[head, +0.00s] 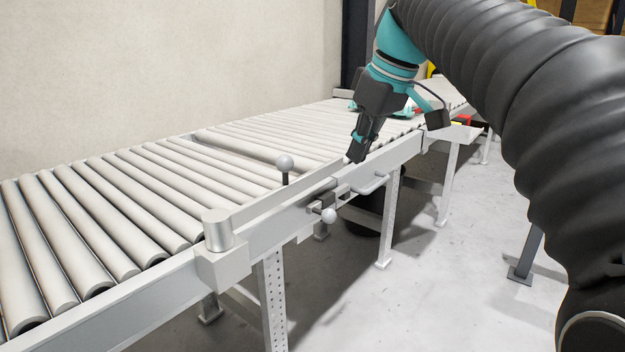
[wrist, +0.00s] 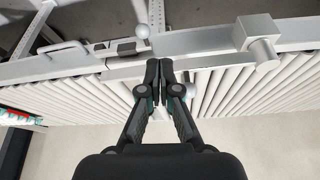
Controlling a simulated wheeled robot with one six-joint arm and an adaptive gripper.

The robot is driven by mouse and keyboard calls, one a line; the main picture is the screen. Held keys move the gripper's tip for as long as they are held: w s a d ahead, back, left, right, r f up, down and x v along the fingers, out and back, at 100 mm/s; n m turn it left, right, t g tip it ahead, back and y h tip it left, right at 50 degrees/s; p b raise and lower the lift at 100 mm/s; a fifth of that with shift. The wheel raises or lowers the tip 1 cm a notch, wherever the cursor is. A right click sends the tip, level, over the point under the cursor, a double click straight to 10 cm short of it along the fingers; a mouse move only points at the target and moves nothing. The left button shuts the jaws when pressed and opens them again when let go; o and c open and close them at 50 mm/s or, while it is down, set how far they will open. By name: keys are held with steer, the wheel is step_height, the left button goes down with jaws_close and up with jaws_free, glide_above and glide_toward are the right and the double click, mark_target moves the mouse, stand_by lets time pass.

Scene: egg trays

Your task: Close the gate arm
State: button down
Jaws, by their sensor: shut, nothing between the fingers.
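The gate arm (head: 285,200) is a grey bar running from a pivot block with a round cap (head: 218,230) along the conveyor's front rail. A pale ball knob on a black stem (head: 285,162) stands upright on it. Its free end is by a small latch with a ball knob (head: 328,215). In the wrist view the gate arm (wrist: 205,40) runs from the pivot block (wrist: 258,38) towards the middle. My gripper (head: 355,158) is shut and empty, pointing down past the arm's free end. Its fingertips (wrist: 160,62) appear beside the bar on the roller side; contact cannot be told.
The roller conveyor (head: 110,195) fills the left and middle, with a wider gap between some rollers. A loop handle (head: 370,185) sticks out from the front rail near the latch. A beige wall stands behind. The floor (head: 430,280) in front is mostly clear.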

mark_target(310, 173)
steer(key=shift+w+a+f+n+g+b, duration=0.15)
steer(key=shift+w+a+f+n+b, duration=0.5)
steer(key=shift+w+a+f, duration=1.25)
steer(key=shift+w+a+f+n+g+b, duration=0.15)
steer(key=shift+w+a+f+n+b, duration=0.45)
steer(key=shift+w+a+f, duration=1.3)
steer(key=shift+s+a+m, duration=0.2)
steer(key=shift+a+m, duration=0.05)
